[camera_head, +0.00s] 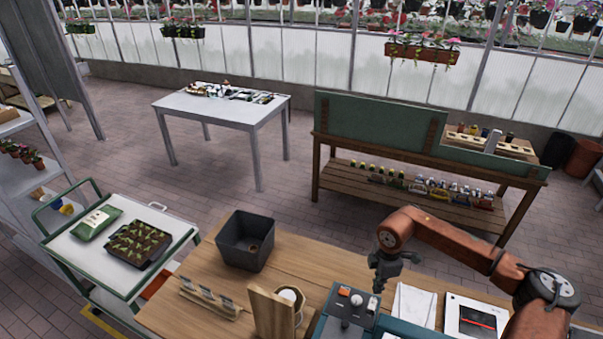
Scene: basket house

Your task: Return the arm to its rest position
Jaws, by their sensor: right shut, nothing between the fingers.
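My right arm (450,243) comes in from the lower right in an orange-brown finish, bent at the elbow. My right gripper (379,283) hangs down from its end, shut and empty, over the wooden table (215,265). It is to the right of the dark grey square bin (246,243) and behind the teal device (345,318). My left arm and gripper do not show.
On the table are a slotted wooden rack (208,298), a wooden stand (268,313), white paper (412,305) and a framed sheet (474,320). A green cart (115,240) stands at left. A white table (222,108) and a workbench (370,185) stand behind, with clear floor between.

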